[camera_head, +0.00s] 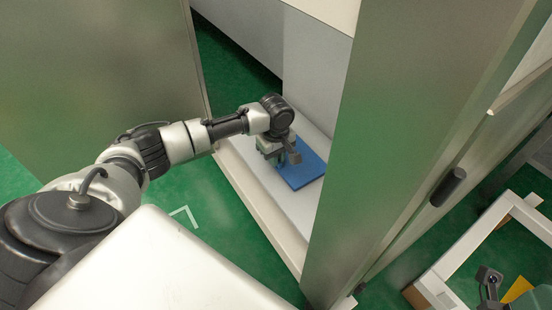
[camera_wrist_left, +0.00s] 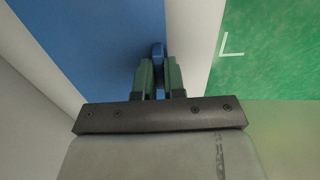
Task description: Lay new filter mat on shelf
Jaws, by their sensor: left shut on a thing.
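The blue filter mat (camera_head: 304,172) lies flat over the pale shelf (camera_head: 243,180) inside the cabinet opening in the head view. My left gripper (camera_head: 279,161) reaches in from the left and is at the mat's near left part. In the left wrist view its green fingers (camera_wrist_left: 158,70) are shut on a small raised blue piece of the mat (camera_wrist_left: 95,40). The pale shelf strip (camera_wrist_left: 196,35) runs along the mat's right side there. I cannot tell whether the mat rests fully on the shelf. A grey part with a lens at lower right may belong to my right wrist; no fingers show.
A metal door (camera_head: 95,75) stands left of the opening and a wide metal panel (camera_head: 405,110) stands right of it. A black handle (camera_head: 448,187) sticks out beyond that panel. A pale frame (camera_head: 470,240) stands at lower right. Green floor (camera_head: 225,230) lies before the shelf.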

